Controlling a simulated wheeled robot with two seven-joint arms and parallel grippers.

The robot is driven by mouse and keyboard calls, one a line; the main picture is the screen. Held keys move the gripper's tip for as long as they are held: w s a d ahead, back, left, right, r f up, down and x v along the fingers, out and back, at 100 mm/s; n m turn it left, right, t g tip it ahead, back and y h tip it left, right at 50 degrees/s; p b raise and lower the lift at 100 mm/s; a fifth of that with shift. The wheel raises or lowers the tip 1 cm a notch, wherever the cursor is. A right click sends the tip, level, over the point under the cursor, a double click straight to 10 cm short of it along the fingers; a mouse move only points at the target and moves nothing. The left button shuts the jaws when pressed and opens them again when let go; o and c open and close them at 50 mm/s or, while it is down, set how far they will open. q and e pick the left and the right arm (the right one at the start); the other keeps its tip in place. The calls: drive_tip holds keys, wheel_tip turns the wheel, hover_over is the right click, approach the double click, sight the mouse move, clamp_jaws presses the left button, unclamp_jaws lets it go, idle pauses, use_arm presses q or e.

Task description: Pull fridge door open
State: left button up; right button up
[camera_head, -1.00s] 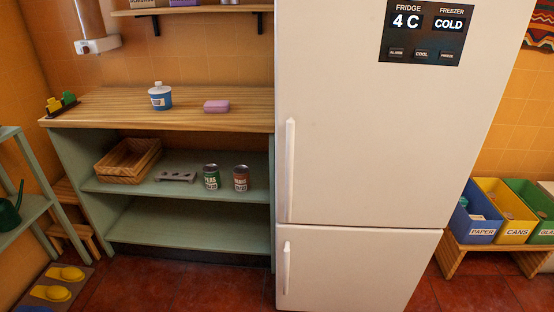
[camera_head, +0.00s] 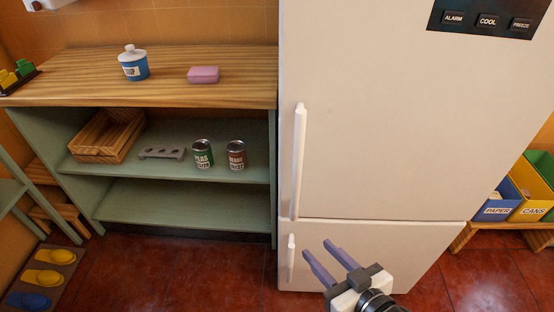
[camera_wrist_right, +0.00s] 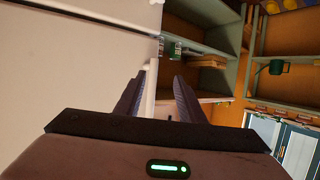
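The white fridge (camera_head: 390,120) stands at the right of the head view, with its upper door and lower door both shut. A long vertical white handle (camera_head: 299,160) is on the left edge of the upper door. A shorter handle (camera_head: 291,258) is on the lower door. My right gripper (camera_head: 320,252) is open and empty, in front of the lower door, below and right of the upper handle. In the right wrist view its two fingers (camera_wrist_right: 156,98) are apart, with the white fridge surface (camera_wrist_right: 70,60) beside them. My left gripper is not in view.
A green shelf unit with a wooden top (camera_head: 180,85) stands left of the fridge, holding a blue sugar pot (camera_head: 133,66), pink soap (camera_head: 203,74), a wooden crate (camera_head: 107,136) and two cans (camera_head: 203,155). Recycling bins (camera_head: 530,188) stand right. The red floor in front is clear.

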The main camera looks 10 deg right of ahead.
sight(300, 173)
drive_tip(key=w+r+t+y, duration=0.2)
drive_tip(key=w+r+t, duration=0.25)
drive_tip(key=r, duration=0.85)
drive_tip(key=shift+n+g, duration=0.45)
drive_tip(key=shift+n, duration=0.05)
drive_tip(key=x, duration=0.9)
drive_tip(key=shift+w+d+f+p, duration=0.1)
drive_tip(key=shift+w+d+p, duration=0.15)
drive_tip(key=shift+d+p, duration=0.15)
drive_tip(key=shift+w+a, duration=0.3)
drive_tip(key=shift+w, duration=0.25)
clamp_jaws()
